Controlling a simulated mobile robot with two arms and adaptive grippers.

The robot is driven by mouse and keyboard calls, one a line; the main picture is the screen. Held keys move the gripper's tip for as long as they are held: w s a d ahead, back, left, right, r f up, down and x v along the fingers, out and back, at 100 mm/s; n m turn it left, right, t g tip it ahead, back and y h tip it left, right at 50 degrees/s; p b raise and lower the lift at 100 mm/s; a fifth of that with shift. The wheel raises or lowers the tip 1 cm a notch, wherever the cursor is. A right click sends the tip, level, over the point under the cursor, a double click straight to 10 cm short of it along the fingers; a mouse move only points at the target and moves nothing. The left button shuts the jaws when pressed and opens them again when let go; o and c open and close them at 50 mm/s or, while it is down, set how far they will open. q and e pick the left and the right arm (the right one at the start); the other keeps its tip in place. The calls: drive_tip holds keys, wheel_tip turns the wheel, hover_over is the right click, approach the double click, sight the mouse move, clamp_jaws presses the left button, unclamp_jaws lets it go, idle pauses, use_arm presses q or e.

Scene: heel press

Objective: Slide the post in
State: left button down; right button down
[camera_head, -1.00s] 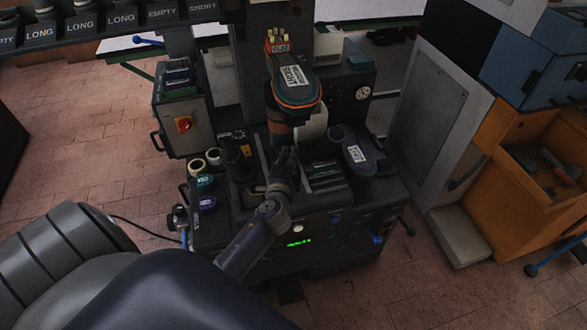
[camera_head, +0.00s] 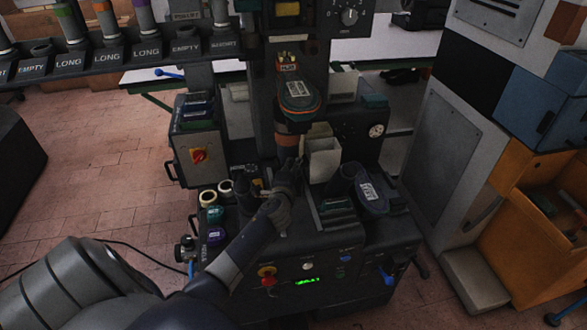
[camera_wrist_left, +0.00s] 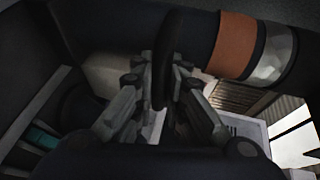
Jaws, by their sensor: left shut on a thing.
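The post (camera_head: 288,141), dark with an orange-brown band, stands upright at the press and carries a dark shoe (camera_head: 299,97) with a white label. In the left wrist view the post (camera_wrist_left: 233,45) lies across the upper right, its metal end beside the band. My left gripper (camera_head: 286,176) is in front of the post's lower end, low over the machine top. In the left wrist view its fingers (camera_wrist_left: 160,100) are closed around a dark, upright, handle-like piece (camera_wrist_left: 168,55). The post's foot is hidden behind the gripper. My right gripper is not in view.
A pale open box (camera_head: 323,160) and another labelled dark shoe (camera_head: 370,192) are right of the gripper. Tape rolls (camera_head: 208,198) and coloured spools are at left. A labelled rack (camera_head: 110,55) crosses the upper left. An orange cabinet (camera_head: 500,215) stands right.

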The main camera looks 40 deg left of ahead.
use_arm(q)
drive_tip(key=shift+w+a+r, duration=0.1)
drive_tip(key=shift+a+r, duration=0.1)
drive_tip(key=shift+r, duration=0.1)
drive_tip(key=c, duration=1.7)
unclamp_jaws()
drive_tip(key=shift+o, duration=0.5)
drive_tip(key=shift+w+f, duration=0.1)
drive_tip(key=shift+f, duration=0.15)
drive_tip(key=v, duration=1.2)
